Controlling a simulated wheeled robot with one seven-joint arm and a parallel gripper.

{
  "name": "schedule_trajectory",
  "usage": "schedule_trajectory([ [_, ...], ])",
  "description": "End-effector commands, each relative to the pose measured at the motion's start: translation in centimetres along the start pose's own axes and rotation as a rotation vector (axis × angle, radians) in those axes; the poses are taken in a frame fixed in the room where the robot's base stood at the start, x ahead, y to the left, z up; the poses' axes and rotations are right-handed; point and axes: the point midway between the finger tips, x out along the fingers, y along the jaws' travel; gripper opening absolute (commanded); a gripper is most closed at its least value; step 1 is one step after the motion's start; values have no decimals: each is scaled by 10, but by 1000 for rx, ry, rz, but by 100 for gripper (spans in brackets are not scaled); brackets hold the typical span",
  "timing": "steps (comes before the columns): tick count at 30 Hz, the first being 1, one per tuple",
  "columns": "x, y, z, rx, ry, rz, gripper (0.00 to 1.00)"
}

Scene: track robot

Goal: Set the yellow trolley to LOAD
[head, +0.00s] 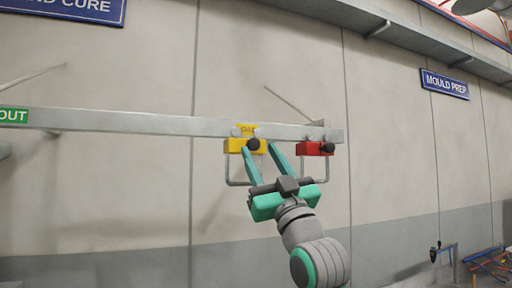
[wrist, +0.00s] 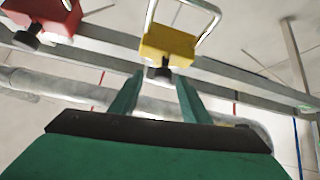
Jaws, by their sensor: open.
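The yellow trolley (head: 233,146) hangs on a long grey rail (head: 140,125), with a dark round knob on its front and a wire loop below. A yellow label (head: 248,129) on the rail just above it is partly hidden; the letters "OA" show. My gripper (head: 258,147) is open, its two teal fingers reaching up to either side of the knob. In the wrist view the yellow trolley (wrist: 168,42) and its knob (wrist: 162,74) lie ahead, between the fingertips (wrist: 160,79). I cannot tell whether a finger touches the knob.
A red trolley (head: 313,149) with a dark knob hangs to the right, near the rail's end; it also shows in the wrist view (wrist: 45,15).

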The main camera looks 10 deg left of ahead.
Motion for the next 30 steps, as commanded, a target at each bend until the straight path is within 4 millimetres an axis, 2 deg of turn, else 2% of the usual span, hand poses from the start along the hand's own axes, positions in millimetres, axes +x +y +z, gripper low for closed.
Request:
schedule_trajectory([
  [1, -11, 1, 1, -1, 0, 1, 43],
  [6, -40, 0, 0, 1, 0, 1, 43],
  [12, -59, 1, 0, 1, -1, 1, 43],
  [30, -66, 3, 5, 4, -3, 7, 43],
])
